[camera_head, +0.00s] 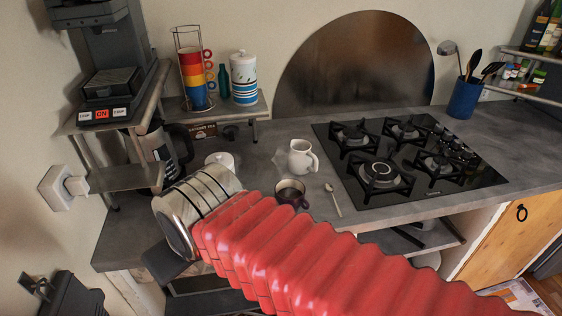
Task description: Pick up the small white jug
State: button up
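The small white jug (300,159) stands upright on the grey counter, left of the gas hob, with its handle to the right. It is fully visible and nothing touches its upper part. A dark mug (290,193) stands just in front of it, and a spoon lies to its front right. My arm, in a red ribbed sleeve, crosses the foreground from the lower right towards the chrome toaster. My gripper cannot be made out in this view.
A white lidded pot (219,160) and a chrome toaster (196,207) stand left of the jug. The black hob (410,160) lies to its right. A shelf with stacked cups (196,78) and a striped canister (244,78) is behind left. A coffee machine (105,60) stands far left.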

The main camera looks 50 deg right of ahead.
aim_at(308, 157)
jog(key=u, duration=1.75)
jog(key=k, duration=1.05)
jog(key=z, duration=0.35)
jog(key=i, duration=0.5)
jog(key=z, duration=0.1)
